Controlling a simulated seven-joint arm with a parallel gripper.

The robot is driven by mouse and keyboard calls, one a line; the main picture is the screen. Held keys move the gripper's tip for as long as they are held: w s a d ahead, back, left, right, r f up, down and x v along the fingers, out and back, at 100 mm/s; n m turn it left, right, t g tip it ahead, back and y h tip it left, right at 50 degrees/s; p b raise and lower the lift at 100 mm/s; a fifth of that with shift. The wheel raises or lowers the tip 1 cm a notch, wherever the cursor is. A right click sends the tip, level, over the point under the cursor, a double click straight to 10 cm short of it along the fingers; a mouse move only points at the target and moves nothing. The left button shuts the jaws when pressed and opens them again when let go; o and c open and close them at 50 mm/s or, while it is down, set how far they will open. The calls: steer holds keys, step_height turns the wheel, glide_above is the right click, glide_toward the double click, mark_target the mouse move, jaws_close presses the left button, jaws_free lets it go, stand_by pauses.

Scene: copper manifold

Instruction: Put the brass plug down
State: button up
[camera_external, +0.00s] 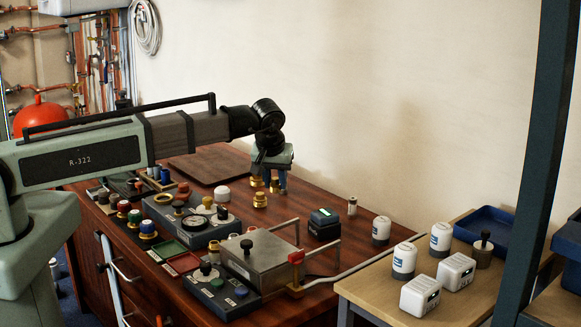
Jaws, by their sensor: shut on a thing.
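My gripper (270,182) points down over the back part of the dark red-brown bench, at the end of the arm. Its jaws are shut on a small brass plug (274,186), which is partly hidden by the fingers. The plug is low, close to the bench top; I cannot tell whether it touches it. Another brass piece (256,182) shows just left of the fingers, and a separate brass fitting (260,201) stands on the bench in front of them.
A white-topped knob (222,194) stands left of the gripper. A grey control panel (190,220) and a metal box with a black knob (262,262) lie in front. A dark device (324,224) is to the right. A dark flat board (208,163) lies behind. Bare bench shows right of the gripper.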

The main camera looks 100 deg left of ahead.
steer(key=shift+r, duration=0.25)
steer(key=s+a+n, duration=0.2)
steer(key=s+a, duration=0.7)
steer(key=a, duration=0.2)
steer(key=n+g+h, duration=0.1)
steer(key=n+g, duration=0.3)
steer(key=n, duration=0.4)
glide_above(217, 160)
steer(key=w+d, duration=0.1)
steer(key=shift+f, duration=4.3)
steer(key=shift+d+f, duration=0.1)
steer(key=o, duration=1)
steer(key=shift+o, duration=0.2)
